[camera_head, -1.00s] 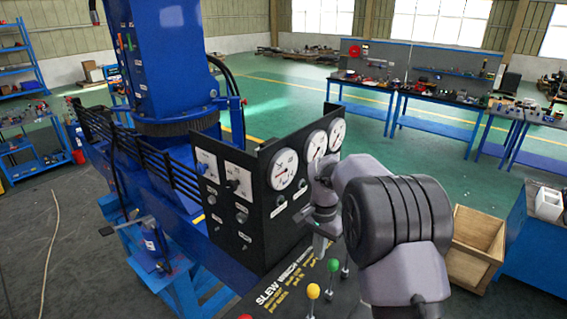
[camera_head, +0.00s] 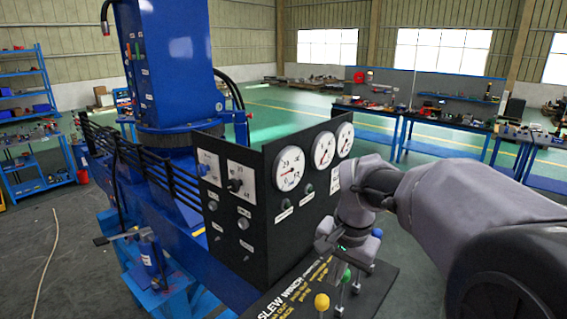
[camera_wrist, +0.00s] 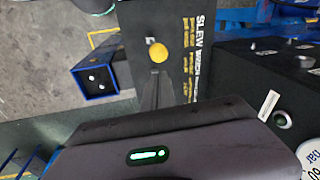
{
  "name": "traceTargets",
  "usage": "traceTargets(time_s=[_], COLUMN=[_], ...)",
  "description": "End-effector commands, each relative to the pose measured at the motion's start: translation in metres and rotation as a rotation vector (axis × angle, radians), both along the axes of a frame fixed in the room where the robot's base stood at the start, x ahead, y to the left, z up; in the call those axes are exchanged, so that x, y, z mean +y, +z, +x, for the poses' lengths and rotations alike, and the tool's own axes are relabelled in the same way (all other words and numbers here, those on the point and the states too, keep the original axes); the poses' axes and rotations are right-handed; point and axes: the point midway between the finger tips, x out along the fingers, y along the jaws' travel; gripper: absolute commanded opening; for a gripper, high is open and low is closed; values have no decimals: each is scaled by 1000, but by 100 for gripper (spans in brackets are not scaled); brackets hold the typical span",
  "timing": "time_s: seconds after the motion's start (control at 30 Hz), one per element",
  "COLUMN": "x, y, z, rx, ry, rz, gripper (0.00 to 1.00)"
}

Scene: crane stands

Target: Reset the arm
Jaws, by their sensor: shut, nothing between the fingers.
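My gripper (camera_head: 335,245) is over the lever console, in front of the black gauge panel (camera_head: 258,215). In the wrist view its narrow fingers (camera_wrist: 157,76) are together with nothing between them. The fingers point toward a yellow lever knob (camera_wrist: 158,53), which appears just beyond the tips; I cannot tell the exact gap. In the head view the yellow knob (camera_head: 321,301) stands at the bottom, with a green knob (camera_head: 347,275) behind it. A blue knob (camera_head: 377,232) shows behind my gripper. My wrist and hand hide part of the console.
The blue crane column (camera_head: 175,65) rises behind the panel. Round white gauges (camera_head: 290,168) line the panel top. Workbenches (camera_head: 430,118) stand at the back right, and blue shelves (camera_head: 25,95) at the left. Open green floor lies between the crane and the benches.

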Motion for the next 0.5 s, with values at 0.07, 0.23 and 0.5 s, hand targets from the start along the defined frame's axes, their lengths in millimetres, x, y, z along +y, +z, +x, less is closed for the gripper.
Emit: traceTargets(time_s=[0.07, 0.23, 0.5], x=[1, 5, 10], y=[-55, -137, -243], z=[-42, -134, -218], rx=[-66, -205, -349], ry=[33, 109, 180], rz=[13, 30, 31], gripper=[0, 0, 0])
